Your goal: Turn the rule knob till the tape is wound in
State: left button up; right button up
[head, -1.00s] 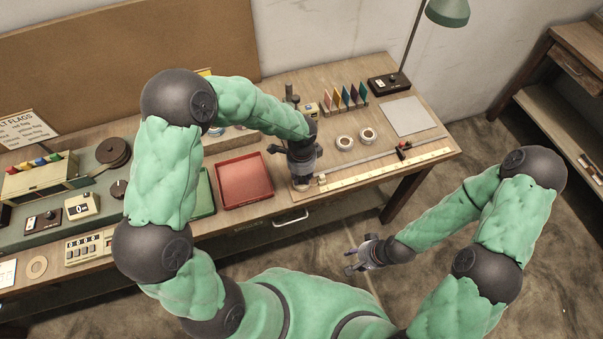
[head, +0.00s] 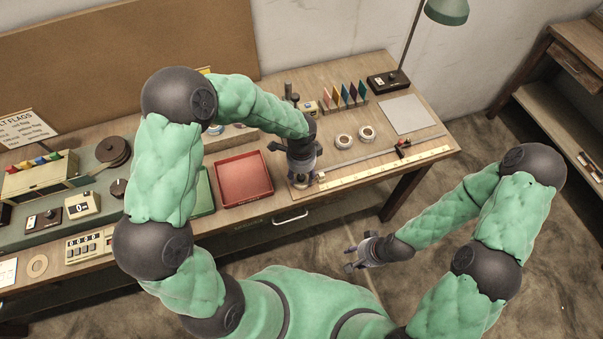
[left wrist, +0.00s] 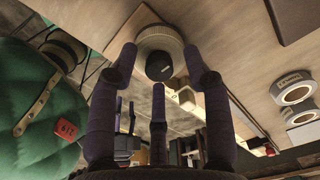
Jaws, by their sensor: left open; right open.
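My left gripper (head: 299,177) points down over the left end of the rule (head: 385,170), a long pale yellow scale with a grey strip behind it on the bench. In the left wrist view the knob is a dark round cap (left wrist: 160,67) on a pale ridged disc (left wrist: 159,42). The open fingers of my left gripper (left wrist: 158,80) are spread about the knob; I cannot tell whether they touch it. The head view hides the knob behind the gripper. A dark slider with a red part (head: 404,148) sits near the rule's right end. My right gripper (head: 354,258) is open and empty, in front of the bench.
A red tray (head: 244,180) lies left of the rule. Two white rolls (head: 344,141) and a row of coloured flags (head: 346,95) are behind it. A lamp base (head: 388,82) and a pale sheet (head: 408,116) are at the back right. Open floor surrounds my right gripper.

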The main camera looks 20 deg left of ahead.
aim_at(301, 177)
pick_arm(q)
notch_tip(301, 177, up, 12)
dwell(0.6)
jog(key=shift+f, duration=0.1)
dwell(0.4)
